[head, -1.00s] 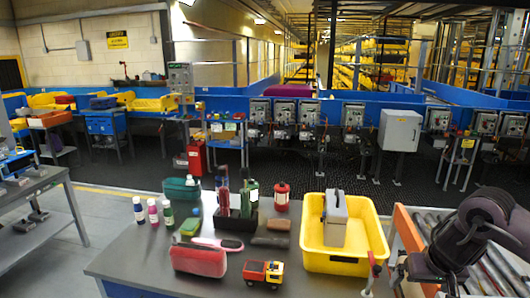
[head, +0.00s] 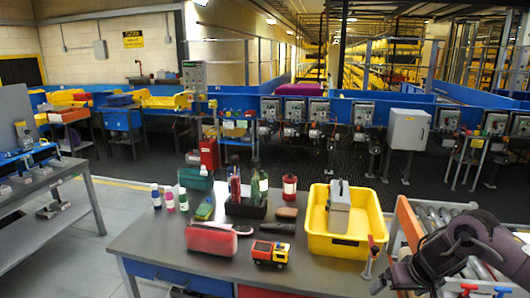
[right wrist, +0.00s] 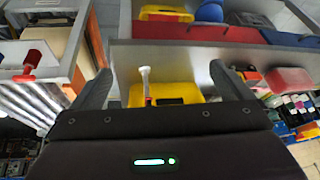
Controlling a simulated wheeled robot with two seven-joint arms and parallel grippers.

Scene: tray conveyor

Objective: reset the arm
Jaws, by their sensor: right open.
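My right arm comes in at the lower right of the head view, with the right gripper (head: 385,280) low beside the conveyor and the workbench's right end. In the right wrist view my right gripper (right wrist: 163,88) has its two dark fingers wide apart, with nothing held between them. Part of a yellow tray shows beyond the fingers there. In the head view the yellow tray (head: 335,247) stands on the workbench with a grey box-like item (head: 339,210) in it, apart from the gripper. My left gripper is not in view.
The grey workbench (head: 150,240) holds a red case (head: 212,239), a toy truck (head: 270,253), a dark holder with bottles (head: 245,209) and several small bottles. The roller conveyor (head: 430,217) lies at right. Another bench (head: 40,178) stands at left, with open floor between.

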